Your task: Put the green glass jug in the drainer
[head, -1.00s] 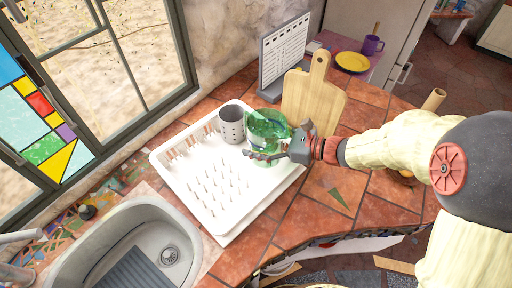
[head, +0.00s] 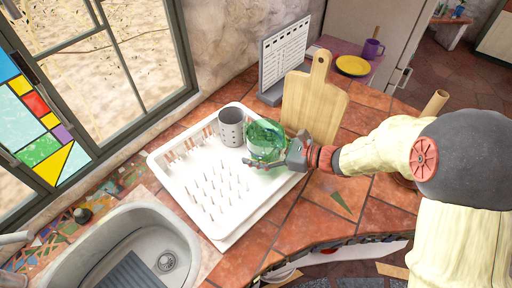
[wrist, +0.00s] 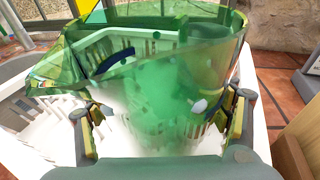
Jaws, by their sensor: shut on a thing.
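The green glass jug (head: 266,141) is see-through and sits within the right back part of the white drainer (head: 222,228), as seen in the head view. My gripper (head: 272,163) is shut on the jug from the right. In the wrist view, the jug (wrist: 150,85) fills the middle between the two fingers of my gripper (wrist: 160,122), and the drainer's white slats (wrist: 125,45) show through the glass. I cannot tell whether the jug's base touches the drainer floor.
A grey perforated cup (head: 231,128) stands in the drainer just left of the jug. The sink (head: 130,250) lies at front left. The drainer's pegged middle is free.

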